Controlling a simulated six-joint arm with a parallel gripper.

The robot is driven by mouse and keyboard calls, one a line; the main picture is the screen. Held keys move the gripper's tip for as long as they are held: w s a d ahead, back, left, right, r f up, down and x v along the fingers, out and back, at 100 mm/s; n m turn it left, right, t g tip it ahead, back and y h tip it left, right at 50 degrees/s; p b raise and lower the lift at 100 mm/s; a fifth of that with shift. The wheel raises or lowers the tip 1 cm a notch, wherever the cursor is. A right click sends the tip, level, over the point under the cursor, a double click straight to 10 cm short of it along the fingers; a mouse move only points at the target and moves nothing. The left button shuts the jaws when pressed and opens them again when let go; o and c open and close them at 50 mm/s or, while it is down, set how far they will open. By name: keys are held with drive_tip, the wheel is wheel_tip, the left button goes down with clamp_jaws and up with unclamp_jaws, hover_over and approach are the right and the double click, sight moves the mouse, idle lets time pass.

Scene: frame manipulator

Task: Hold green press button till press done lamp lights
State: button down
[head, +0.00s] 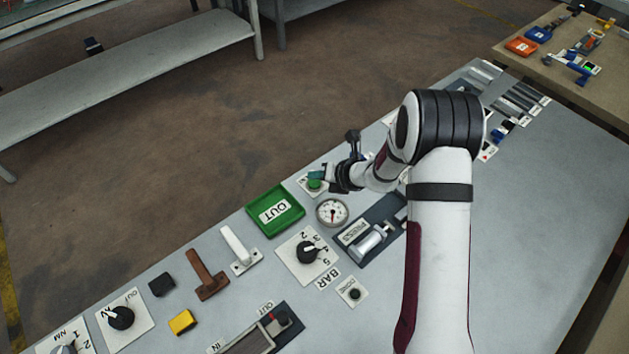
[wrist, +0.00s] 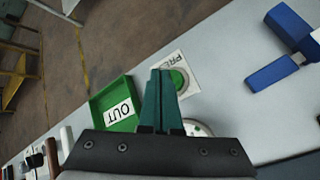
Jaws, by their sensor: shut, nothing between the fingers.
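The green press button (head: 314,184) sits on a white plate on the grey panel, right of the green OUT tray. My gripper (head: 318,174) is at this button, its teal fingers just over the button's far side. In the wrist view the shut, empty fingers (wrist: 160,74) cover part of the button plate, and the green button (wrist: 178,79) shows beside their right edge. I cannot tell whether the fingertips touch or press it. The done lamp (head: 354,293), on a small white plate near the BAR knob, looks dark.
A round gauge (head: 332,212) lies close to the button. The green OUT tray (head: 300,219) is to its left, and a press cylinder (head: 370,241) is below right. The BAR knob (head: 308,253), handles and other knobs fill the lower left.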

sight(317, 185)
drive_tip(key=shift+f, duration=0.45)
drive_tip(key=shift+f, duration=0.45)
idle(1.4)
drive_tip(key=shift+r, duration=0.9)
drive_tip(key=shift+r, duration=2.5)
